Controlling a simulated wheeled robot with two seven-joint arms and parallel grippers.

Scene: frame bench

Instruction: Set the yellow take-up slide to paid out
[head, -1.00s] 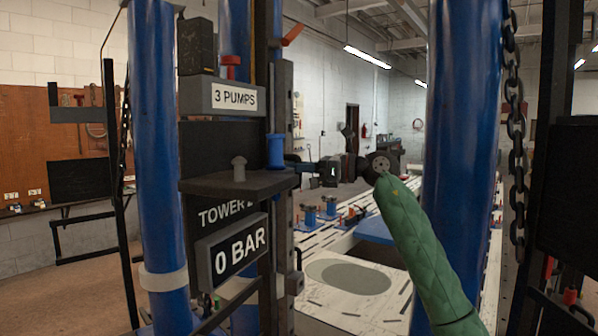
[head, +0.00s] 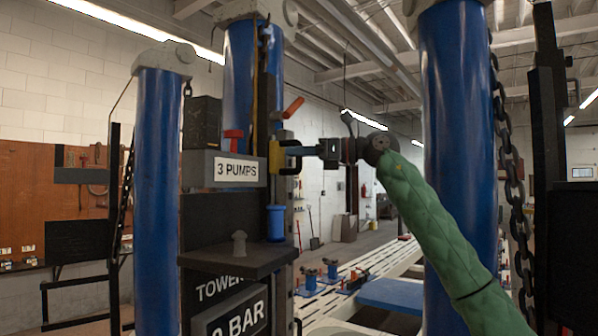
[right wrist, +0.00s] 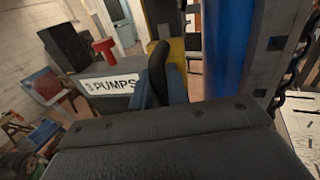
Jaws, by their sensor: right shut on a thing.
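The yellow take-up slide (head: 275,158) sits on the upright beside the 3 PUMPS box, above the blue spool-shaped piece. In the right wrist view, yellow (right wrist: 178,48) shows just beyond the fingers of my right gripper (right wrist: 164,75); the exact contact is hidden there. My left gripper is not in view.
The 3 PUMPS box (head: 224,170) with a red knob (head: 233,140) is close left of the slide. A dark shelf (head: 238,258) and blue spool (head: 275,222) are below. An orange lever (head: 293,107) is just above. Blue columns (head: 160,200) flank the bench.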

